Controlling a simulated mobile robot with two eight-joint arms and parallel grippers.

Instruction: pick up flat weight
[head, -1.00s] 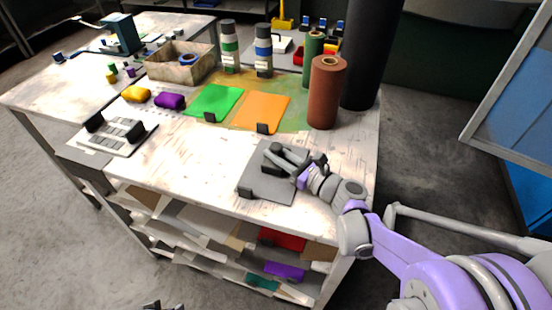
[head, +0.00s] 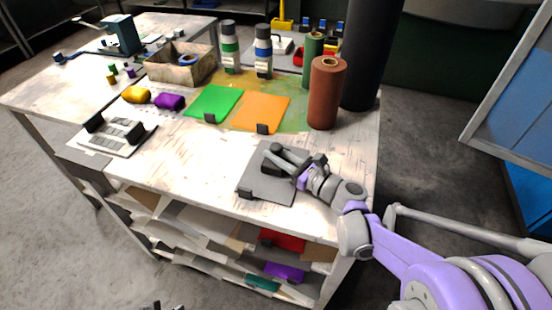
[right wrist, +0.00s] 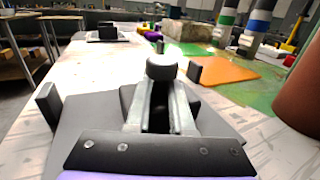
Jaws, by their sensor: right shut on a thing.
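A grey square plate (head: 262,186) lies on the near right part of the workbench, with black upright tabs at its edges. My right gripper (head: 279,153) is low over this plate. Its fingers (right wrist: 161,100) are shut on a dark round knob (right wrist: 161,67), which I take to be the flat weight's. The fingers and wrist hide what lies under the knob, and I cannot tell whether it is clear of the plate. The plate also shows in the right wrist view (right wrist: 85,120). Dark tips at the bottom edge of the head view look like my left gripper (head: 165,306).
A green sheet (head: 214,103) and an orange sheet (head: 261,112) lie behind the plate. A brown roll (head: 325,95) stands behind my right arm. A keypad-like device (head: 118,134), a purple piece (head: 169,102) and a yellow piece (head: 136,95) are left. The bench's middle is clear.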

